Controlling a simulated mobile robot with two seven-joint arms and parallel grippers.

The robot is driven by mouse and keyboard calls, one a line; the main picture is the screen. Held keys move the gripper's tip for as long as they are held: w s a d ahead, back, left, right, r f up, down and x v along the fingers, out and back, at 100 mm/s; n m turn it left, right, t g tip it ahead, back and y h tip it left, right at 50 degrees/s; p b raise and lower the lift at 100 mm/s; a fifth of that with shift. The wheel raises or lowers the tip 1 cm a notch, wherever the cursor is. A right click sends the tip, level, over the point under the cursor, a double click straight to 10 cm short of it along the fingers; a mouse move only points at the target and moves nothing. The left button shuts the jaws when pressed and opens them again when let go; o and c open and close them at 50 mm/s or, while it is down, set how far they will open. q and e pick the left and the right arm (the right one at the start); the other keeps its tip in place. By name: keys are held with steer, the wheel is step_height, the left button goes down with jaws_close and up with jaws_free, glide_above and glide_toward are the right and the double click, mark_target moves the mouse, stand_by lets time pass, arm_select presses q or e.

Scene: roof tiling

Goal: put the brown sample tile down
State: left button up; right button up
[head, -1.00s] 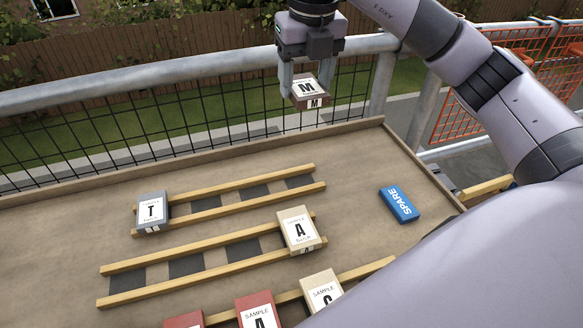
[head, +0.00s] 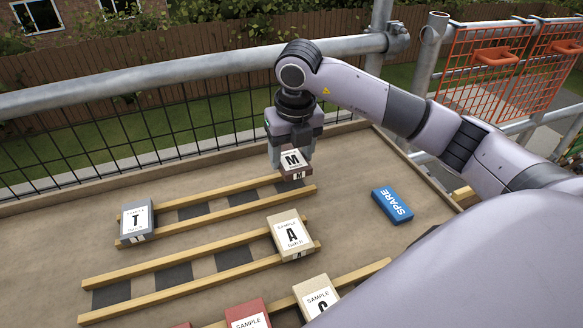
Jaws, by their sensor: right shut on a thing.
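The brown sample tile (head: 293,163), with a white label marked M, is held by my right gripper (head: 290,158). The gripper is shut on it, and the tile is at the right end of the back pair of wooden battens (head: 218,210). I cannot tell whether the tile touches the battens. A grey tile marked T (head: 136,219) sits at the left end of the same battens. My left gripper is not in view.
A cream tile marked A (head: 289,236) sits on the middle battens (head: 190,270). A red tile (head: 247,315) and a cream tile (head: 316,296) lie at the front. A blue SPARE block (head: 392,205) lies on the right. Dark slots between the T and M tiles are empty.

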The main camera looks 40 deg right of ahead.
mark_target(292, 159)
steer(key=shift+f, duration=2)
steer(key=shift+f, duration=0.1)
steer(key=shift+f+b, duration=0.4)
steer(key=o, duration=1.2)
steer(key=shift+c, duration=0.2)
steer(key=shift+r+p, duration=0.55)
steer(key=shift+r, duration=0.1)
steer(key=r, duration=0.4)
steer(key=s+r, duration=0.1)
steer(key=r, duration=0.6)
steer(key=shift+s+a+r, duration=0.25)
steer(key=shift+s+r, duration=0.05)
steer(key=shift+s, duration=0.1)
